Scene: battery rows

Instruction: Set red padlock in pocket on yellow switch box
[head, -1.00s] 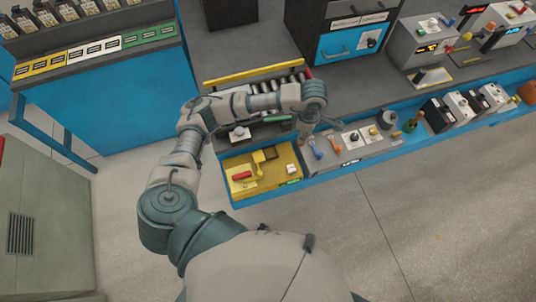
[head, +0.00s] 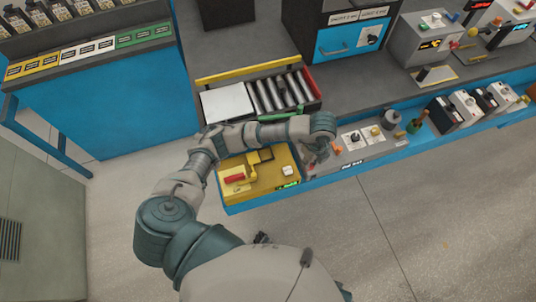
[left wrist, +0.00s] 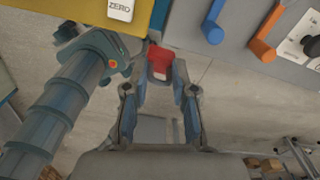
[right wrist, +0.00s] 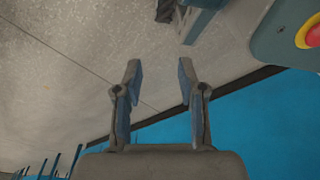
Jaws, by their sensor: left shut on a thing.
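A red padlock (left wrist: 160,63) is between the fingertips of my left gripper (left wrist: 161,88) in the left wrist view, which is shut on it. In the head view this gripper (head: 311,153) hangs below the wrist, beside the right end of a yellow unit (head: 268,180); the padlock is hard to make out there. On the unit's left part is a yellow box with a red bar (head: 234,179). The unit's edge with a ZERO button (left wrist: 120,9) shows in the left wrist view. I cannot make out the pocket. My right gripper (right wrist: 158,84) is open and empty over the floor.
A white plate (head: 228,103) and a roller tray (head: 281,93) lie behind my left arm. An orange lever (left wrist: 265,45) and a blue lever (left wrist: 213,23) are close to the left gripper. A blue panel (right wrist: 250,115) is beside the right gripper.

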